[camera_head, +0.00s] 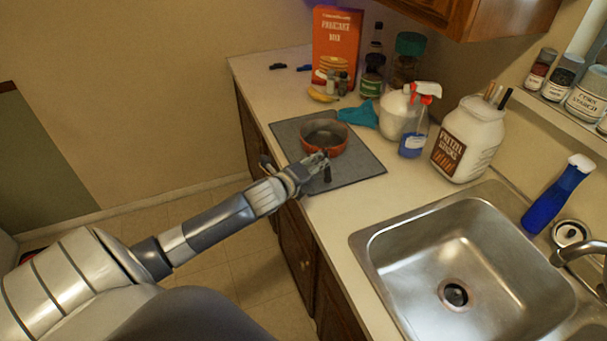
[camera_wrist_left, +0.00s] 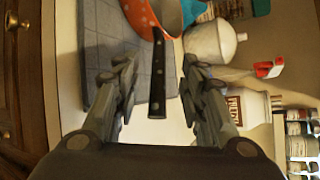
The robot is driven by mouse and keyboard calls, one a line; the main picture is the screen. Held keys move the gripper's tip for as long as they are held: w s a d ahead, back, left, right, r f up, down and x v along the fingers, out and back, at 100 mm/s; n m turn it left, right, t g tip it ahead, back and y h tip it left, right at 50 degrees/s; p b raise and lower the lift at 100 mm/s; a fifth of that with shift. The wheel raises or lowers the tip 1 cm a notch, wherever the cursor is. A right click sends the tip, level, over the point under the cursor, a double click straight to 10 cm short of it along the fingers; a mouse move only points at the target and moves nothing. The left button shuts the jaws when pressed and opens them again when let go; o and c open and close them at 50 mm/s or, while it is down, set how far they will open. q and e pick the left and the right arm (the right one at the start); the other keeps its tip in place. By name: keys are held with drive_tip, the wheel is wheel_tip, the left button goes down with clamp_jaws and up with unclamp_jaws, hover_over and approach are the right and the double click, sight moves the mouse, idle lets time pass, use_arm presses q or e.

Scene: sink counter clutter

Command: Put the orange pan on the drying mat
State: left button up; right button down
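The orange pan (camera_head: 324,148) rests upright on the grey drying mat (camera_head: 357,164) on the counter. My left gripper (camera_head: 316,164) is at the handle side of the pan, above the mat. In the left wrist view the gripper (camera_wrist_left: 158,65) is open, with the black handle (camera_wrist_left: 157,85) between its fingers and gaps on both sides. The speckled orange pan body (camera_wrist_left: 148,16) and the mat (camera_wrist_left: 102,40) also show there. My right gripper is not in view.
A steel sink (camera_head: 455,260) is at the right. A white pretzel jar (camera_head: 470,138), a spray bottle (camera_head: 415,130) and a teal cloth (camera_head: 359,114) stand or lie beside the mat. A pancake mix box (camera_head: 336,48), a banana (camera_head: 322,95) and jars are behind.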

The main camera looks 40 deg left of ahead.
use_arm(q)
drive_tip(key=v, duration=0.6)
drive_tip(key=shift+b, duration=0.35)
drive_tip(key=shift+r, duration=0.1)
